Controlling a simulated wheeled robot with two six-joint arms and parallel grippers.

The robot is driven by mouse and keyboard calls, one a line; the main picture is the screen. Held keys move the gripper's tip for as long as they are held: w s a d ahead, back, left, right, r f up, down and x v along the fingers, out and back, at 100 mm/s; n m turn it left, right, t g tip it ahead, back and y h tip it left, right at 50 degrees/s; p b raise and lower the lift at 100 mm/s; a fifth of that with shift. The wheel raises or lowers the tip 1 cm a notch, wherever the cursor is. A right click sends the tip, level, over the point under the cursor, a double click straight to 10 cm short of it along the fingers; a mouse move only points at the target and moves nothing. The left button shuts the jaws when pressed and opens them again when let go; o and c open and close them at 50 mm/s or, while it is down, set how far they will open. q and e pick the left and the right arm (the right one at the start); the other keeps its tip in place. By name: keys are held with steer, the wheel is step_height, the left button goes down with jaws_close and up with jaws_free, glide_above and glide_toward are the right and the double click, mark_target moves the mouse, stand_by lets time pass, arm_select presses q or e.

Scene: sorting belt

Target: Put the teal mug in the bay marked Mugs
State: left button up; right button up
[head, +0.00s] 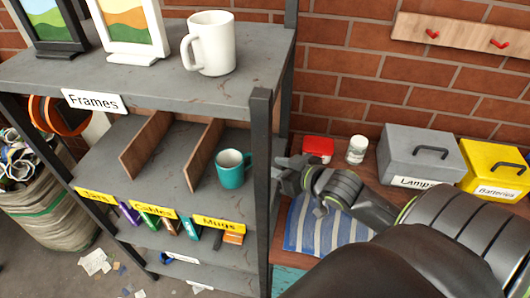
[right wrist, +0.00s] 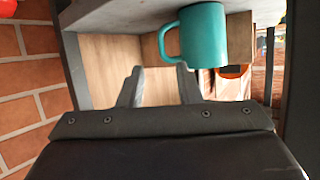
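The teal mug (head: 231,175) stands upright on the middle shelf, in the right-hand bay above the yellow Mugs label (head: 218,224). In the right wrist view, which looks upside down, the mug (right wrist: 206,36) is near the top with its handle toward the fingers. My right gripper (right wrist: 160,88) is open and empty, its fingers apart. One fingertip is close to the handle, but I see no grip on it. In the head view the right gripper (head: 287,172) is just right of the mug, partly behind the shelf's front post. My left gripper is not in view.
The dark post (head: 262,190) and wooden dividers (head: 200,150) bound the bay. A white mug (head: 211,43) and frames stand on the top shelf. A red box (head: 318,149), white jar (head: 356,149), grey Lamps box (head: 420,155) and yellow Batteries box (head: 492,168) sit right.

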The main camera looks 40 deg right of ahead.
steer(key=shift+v, duration=0.95)
